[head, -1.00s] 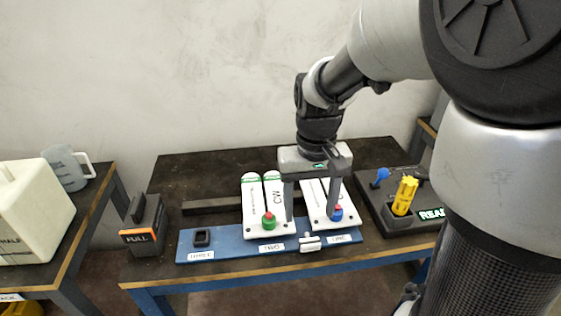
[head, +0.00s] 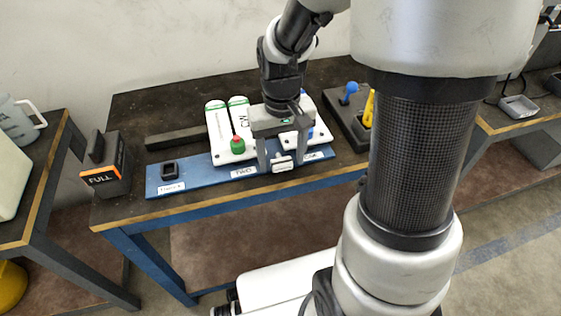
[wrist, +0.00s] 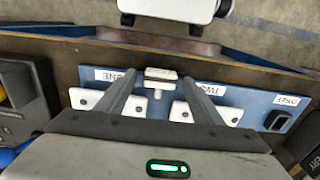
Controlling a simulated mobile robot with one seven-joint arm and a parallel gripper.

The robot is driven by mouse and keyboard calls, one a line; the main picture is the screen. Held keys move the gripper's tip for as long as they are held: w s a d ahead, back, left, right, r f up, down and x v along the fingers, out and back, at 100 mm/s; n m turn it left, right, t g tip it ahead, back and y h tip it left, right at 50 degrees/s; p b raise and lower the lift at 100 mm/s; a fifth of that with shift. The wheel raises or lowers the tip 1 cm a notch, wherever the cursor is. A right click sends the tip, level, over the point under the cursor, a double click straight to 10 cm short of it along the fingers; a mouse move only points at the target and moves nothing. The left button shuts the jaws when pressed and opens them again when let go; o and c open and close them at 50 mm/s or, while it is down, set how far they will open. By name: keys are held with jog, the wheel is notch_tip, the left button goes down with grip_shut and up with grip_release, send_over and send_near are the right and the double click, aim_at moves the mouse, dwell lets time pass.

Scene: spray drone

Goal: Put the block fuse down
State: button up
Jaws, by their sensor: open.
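A small white T-shaped piece, which I take to be the block fuse (head: 283,163), is at the front edge of the blue board (head: 213,175), between the labels TWO and ONE. It also shows in the wrist view (wrist: 160,76). My gripper (head: 281,167) is open and points down, with one finger on each side of this piece. In the wrist view my gripper (wrist: 157,80) shows gaps between the piece and both fingertips. Whether the piece rests fully on the board I cannot tell.
A black socket (head: 169,171) is by label THREE. A blue-handled part (head: 350,90) is at the right. The dark tabletop (head: 140,110) is clear at back left.

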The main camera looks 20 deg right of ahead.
jog(key=shift+c, duration=0.4)
jog(key=c, duration=1.1)
jog(key=shift+c, duration=0.2)
jog(key=shift+r, duration=0.2)
